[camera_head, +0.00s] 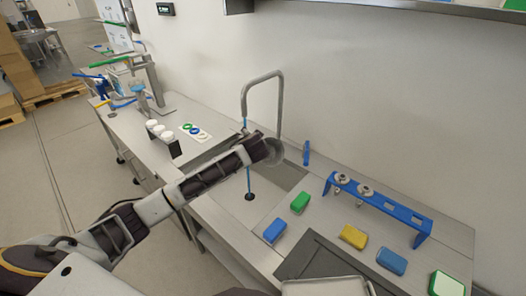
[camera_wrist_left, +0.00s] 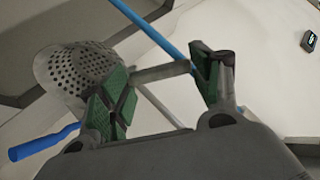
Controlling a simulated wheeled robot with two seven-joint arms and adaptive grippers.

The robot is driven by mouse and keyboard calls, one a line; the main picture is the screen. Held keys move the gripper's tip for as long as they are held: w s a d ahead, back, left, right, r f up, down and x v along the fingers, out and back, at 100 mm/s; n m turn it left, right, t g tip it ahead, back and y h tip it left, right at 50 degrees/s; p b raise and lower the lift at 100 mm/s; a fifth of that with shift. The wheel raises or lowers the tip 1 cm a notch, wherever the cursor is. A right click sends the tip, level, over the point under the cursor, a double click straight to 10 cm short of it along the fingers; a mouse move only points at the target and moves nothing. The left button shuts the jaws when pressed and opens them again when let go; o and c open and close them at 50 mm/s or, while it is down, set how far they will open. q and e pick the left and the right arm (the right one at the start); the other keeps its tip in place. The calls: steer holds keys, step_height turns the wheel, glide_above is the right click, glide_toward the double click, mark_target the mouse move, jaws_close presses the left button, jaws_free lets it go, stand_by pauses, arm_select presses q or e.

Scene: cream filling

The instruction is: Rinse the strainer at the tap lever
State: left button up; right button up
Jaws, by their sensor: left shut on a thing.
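My left arm reaches over the sink, with its left gripper (camera_head: 257,147) close to the grey gooseneck tap (camera_head: 262,86). In the left wrist view the left gripper (camera_wrist_left: 162,74) has its green-padded fingers shut on a grey bar, which looks like the handle of the strainer. The strainer (camera_wrist_left: 72,75) is a grey perforated bowl beside the left finger; in the head view a grey round shape (camera_head: 273,152) at the gripper's end appears to be it. A blue lever (camera_head: 306,152) stands right of the tap; a blue bar (camera_wrist_left: 45,143) shows in the wrist view. My right gripper is out of view.
A thin blue column (camera_head: 249,182) runs down from the tap to a dark drain (camera_head: 250,196). A blue rack (camera_head: 376,204) stands at the right, with green, blue and yellow blocks in front of it. White jars (camera_head: 158,131) stand on the left counter.

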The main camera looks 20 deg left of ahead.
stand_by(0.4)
arm_select(q)
steer(key=s+d+p, duration=0.3)
steer(key=s+d, duration=0.2)
steer(key=s, duration=0.1)
stand_by(1.2)
steer(key=shift+s, duration=0.1)
stand_by(1.0)
steer(key=shift+r, duration=0.1)
stand_by(0.4)
